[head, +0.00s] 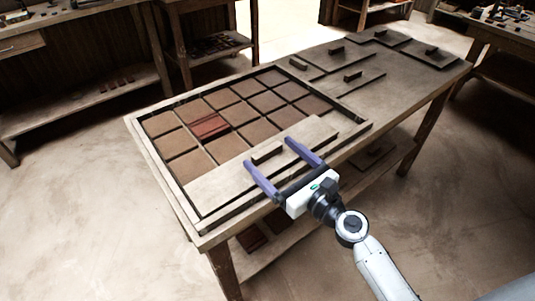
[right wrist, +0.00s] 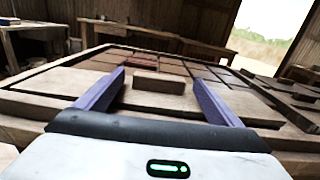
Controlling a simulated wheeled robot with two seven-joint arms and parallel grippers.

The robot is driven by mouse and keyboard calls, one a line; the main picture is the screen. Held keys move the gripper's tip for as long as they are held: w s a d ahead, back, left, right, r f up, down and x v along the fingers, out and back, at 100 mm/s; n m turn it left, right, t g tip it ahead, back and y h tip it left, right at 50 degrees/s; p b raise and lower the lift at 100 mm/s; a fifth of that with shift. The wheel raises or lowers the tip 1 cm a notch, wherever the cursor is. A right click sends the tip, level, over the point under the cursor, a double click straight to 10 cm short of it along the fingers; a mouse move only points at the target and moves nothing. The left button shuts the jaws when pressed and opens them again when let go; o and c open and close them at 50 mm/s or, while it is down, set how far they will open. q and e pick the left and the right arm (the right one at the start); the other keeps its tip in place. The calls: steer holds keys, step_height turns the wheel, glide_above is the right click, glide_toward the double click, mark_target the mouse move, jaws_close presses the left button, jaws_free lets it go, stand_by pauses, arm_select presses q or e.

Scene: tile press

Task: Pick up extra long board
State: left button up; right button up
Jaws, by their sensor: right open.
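The extra long board (head: 226,178) is a long light wooden plank with a dark block handle (head: 267,152). It lies along the near side of the framed tile tray (head: 186,207). My right gripper (head: 268,153) is open, with its purple fingers on either side of the handle. In the right wrist view the board (right wrist: 60,81) runs across, and the handle (right wrist: 159,82) stands between the open fingers of the gripper (right wrist: 158,92). I cannot tell whether the fingers touch the board. My left gripper is not in view.
Brown tiles and one redder tile (head: 208,127) fill the rest of the tray. Several other boards with handles (head: 352,76) lie on the table's far right part. The worktable (head: 430,82) has a lower shelf. Other benches stand behind, with open floor at the left.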

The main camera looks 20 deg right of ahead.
steer(key=shift+x, duration=1.4)
steer(key=c, duration=1.3)
steer(key=shift+r, duration=0.2)
steer(key=shift+c, duration=0.6)
